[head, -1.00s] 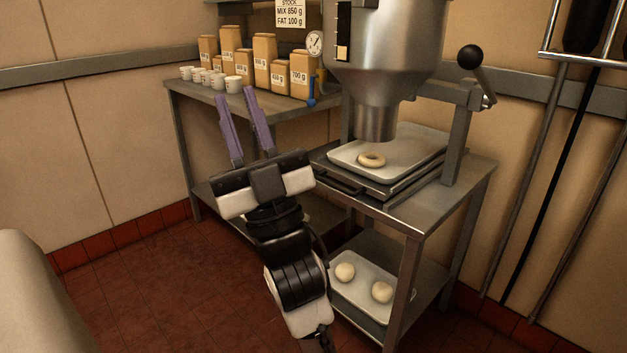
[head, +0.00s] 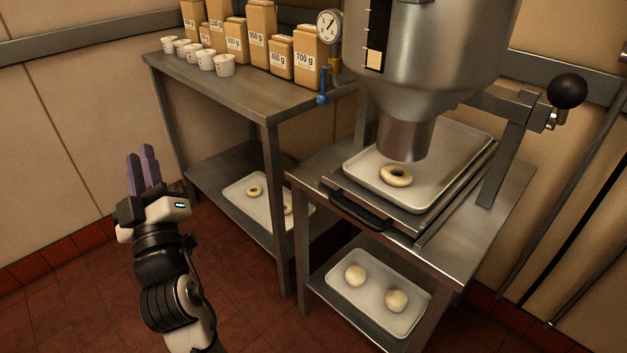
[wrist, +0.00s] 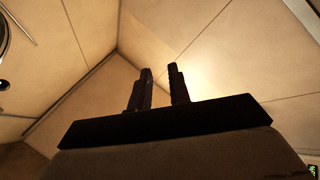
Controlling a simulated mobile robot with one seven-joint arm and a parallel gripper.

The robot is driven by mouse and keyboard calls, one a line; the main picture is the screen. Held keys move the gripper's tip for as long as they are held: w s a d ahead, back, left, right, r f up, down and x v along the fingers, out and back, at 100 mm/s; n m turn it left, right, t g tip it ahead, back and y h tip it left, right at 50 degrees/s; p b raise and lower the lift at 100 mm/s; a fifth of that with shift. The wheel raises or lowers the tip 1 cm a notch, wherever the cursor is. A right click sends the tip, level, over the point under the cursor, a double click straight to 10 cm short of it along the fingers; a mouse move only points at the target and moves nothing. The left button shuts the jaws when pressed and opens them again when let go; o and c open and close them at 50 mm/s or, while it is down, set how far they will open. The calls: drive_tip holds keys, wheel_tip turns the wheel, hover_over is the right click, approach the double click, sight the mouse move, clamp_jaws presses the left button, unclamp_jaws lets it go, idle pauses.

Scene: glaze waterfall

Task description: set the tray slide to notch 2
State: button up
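The tray slide (head: 423,228) lies on the right-hand metal table under the steel hopper (head: 425,65). It has a black handle (head: 361,211) at its front left edge. A pale tray (head: 450,150) rests on the slide with one dough ring (head: 396,174) on it, close beside the hopper's nozzle (head: 405,138). No notch marks can be made out. My gripper (head: 143,160) is at the left, away from the slide, with purple fingers pointing up and nothing between them. In the wrist view the two dark fingers (wrist: 159,88) stand apart with a gap, against bare wall.
A left table (head: 240,92) holds white cups (head: 198,56), weighed packets (head: 262,32), a gauge (head: 328,26) and a blue-handled lever (head: 322,99). Lower shelves hold trays with dough rings (head: 254,190) and dough balls (head: 355,274). A black-knobbed lever (head: 567,91) is at right. Floor before the tables is clear.

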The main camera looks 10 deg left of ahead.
drive_tip(key=w+d+f+m+h+p, duration=0.1)
drive_tip(key=w+d+f+h+p, duration=0.1)
drive_tip(key=w+d+f+h, duration=0.35)
drive_tip(key=m+g+h+p, duration=0.2)
drive_tip(key=g+h+p, duration=0.55)
drive_tip(key=h, duration=0.95)
approach(357, 219)
drive_tip(key=p+x, duration=0.2)
drive_tip(key=x, duration=0.8)
drive_tip(key=shift+w+d, duration=0.25)
drive_tip(key=shift+d, duration=0.05)
clamp_jaws()
